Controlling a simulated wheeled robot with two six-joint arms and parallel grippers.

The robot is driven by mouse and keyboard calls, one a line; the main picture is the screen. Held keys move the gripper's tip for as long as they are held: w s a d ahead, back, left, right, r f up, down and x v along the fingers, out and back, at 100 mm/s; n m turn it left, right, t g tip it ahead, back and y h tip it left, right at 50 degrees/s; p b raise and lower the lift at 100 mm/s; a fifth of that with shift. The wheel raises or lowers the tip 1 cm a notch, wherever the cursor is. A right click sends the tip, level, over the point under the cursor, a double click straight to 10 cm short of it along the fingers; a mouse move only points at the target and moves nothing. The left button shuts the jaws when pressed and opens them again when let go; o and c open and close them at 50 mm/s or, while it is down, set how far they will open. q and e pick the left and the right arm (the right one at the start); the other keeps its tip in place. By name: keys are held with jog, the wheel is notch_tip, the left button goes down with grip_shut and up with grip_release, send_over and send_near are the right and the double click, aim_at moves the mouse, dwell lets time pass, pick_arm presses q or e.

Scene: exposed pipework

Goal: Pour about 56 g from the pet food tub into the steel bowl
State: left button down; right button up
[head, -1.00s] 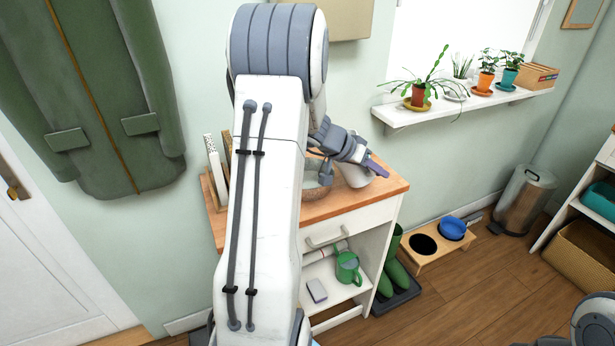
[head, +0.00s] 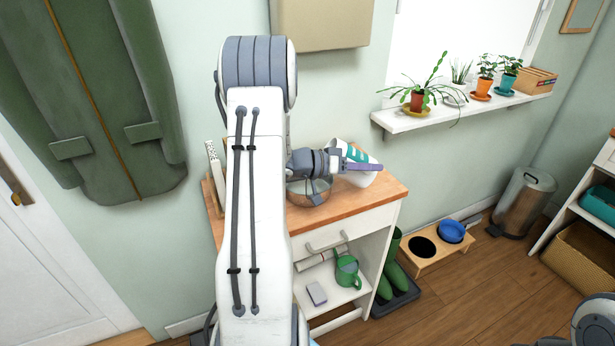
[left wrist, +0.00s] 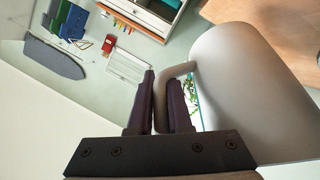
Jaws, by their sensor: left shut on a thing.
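My left gripper (head: 368,166) is shut on the handle of the white pet food tub (head: 338,149), which has a teal label. The tub is tilted just above the wooden cabinet top (head: 386,192); the gripper covers part of it. In the left wrist view, the handle loop passes between the dark fingers (left wrist: 163,95) and the tub's pale body (left wrist: 240,85) fills the right side. The steel bowl (head: 312,197) stands on the cabinet top, left of and below the tub, partly hidden by my left arm. Its contents cannot be made out. My right gripper is not in view.
Upright books or boards (head: 214,168) stand at the cabinet's left end, behind my arm. A green watering can (head: 346,269) is on the shelf below. A windowsill (head: 460,108) with several potted plants is at right. A wooden stand (head: 431,255) holds feeding bowls on the floor.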

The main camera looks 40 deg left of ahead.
aim_at(349, 160)
pick_arm(q)
jog(key=s+a+t+h+b, duration=0.1)
jog(key=s+a+r+t, duration=0.1)
jog(key=shift+n+t+h+b, duration=0.3)
jog(key=shift+t+h+b, duration=0.1)
jog(key=a+r+t+b, duration=0.1)
jog(key=s+r+h+b, duration=0.1)
jog(key=b, duration=0.1)
jog(key=shift+s+a+r+n+t, duration=0.2)
jog(key=shift+a+r+n+t, duration=0.1)
jog(key=shift+a+r+t, duration=0.1)
jog(key=shift+s+a+h+b, duration=0.15)
jog(key=shift+h+b, duration=0.15)
jog(key=shift+b, duration=0.45)
jog(key=shift+s+a+f+t+b, duration=0.2)
jog(key=shift+s+a+t+b, duration=0.25)
jog(key=shift+t+b, duration=0.65)
jog(key=shift+r+b, duration=0.1)
jog(key=shift+b, duration=0.2)
